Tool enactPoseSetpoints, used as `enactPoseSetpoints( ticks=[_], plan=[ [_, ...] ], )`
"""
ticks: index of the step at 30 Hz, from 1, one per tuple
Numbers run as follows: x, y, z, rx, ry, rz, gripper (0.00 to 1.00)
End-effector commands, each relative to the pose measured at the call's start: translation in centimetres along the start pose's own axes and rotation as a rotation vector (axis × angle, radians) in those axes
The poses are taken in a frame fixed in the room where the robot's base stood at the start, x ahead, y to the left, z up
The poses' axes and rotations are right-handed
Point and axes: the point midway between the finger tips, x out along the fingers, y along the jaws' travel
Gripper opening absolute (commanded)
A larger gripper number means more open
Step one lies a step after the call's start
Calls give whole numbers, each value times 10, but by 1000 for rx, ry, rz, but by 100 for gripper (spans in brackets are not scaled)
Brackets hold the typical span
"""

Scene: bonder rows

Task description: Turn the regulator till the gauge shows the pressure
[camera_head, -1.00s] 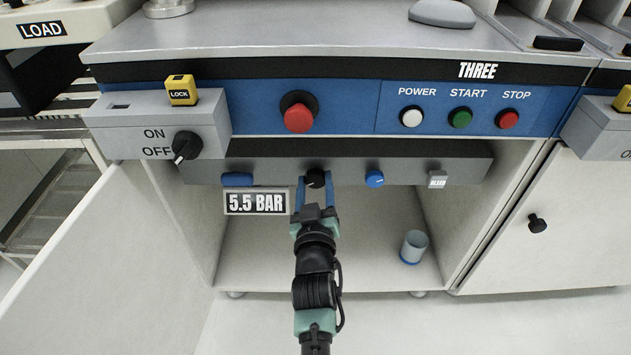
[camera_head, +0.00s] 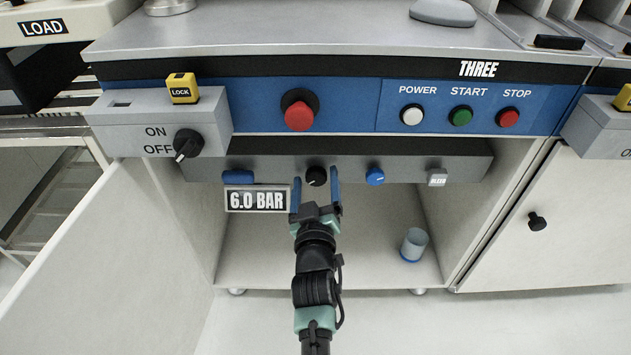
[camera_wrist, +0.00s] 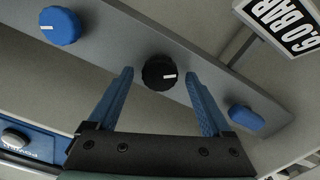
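The regulator is a black round knob (camera_head: 316,176) with a white mark, on the grey panel under the blue front. It also shows in the wrist view (camera_wrist: 159,73), between and beyond the fingertips. My gripper (camera_head: 316,192) is open, with one blue finger on each side of the knob and a gap to both. It shows in the wrist view too (camera_wrist: 163,95), holding nothing. The gauge display (camera_head: 257,199) hangs left of the knob and reads 6.0 BAR; the same display is tilted in the wrist view (camera_wrist: 287,22).
A blue handle (camera_head: 237,177) sits left of the knob; a blue knob (camera_head: 375,177) and a BLEED button (camera_head: 437,179) sit right. The open cabinet below holds a small cup (camera_head: 413,245). An open door (camera_head: 95,255) stands at the left.

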Motion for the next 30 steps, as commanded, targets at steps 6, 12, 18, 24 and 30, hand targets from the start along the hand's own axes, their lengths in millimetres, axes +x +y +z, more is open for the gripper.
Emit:
enactPoseSetpoints(
  ticks=[6,12,18,24,30],
  plan=[
    [0,0,0,0,0,0,84],
    [-9,1,-2,1,0,0,84],
    [-41,1,-2,1,-4,-1,84],
    [-79,1,-2,0,-3,0,84],
    [-111,1,-1,0,-3,0,84]
  ],
)
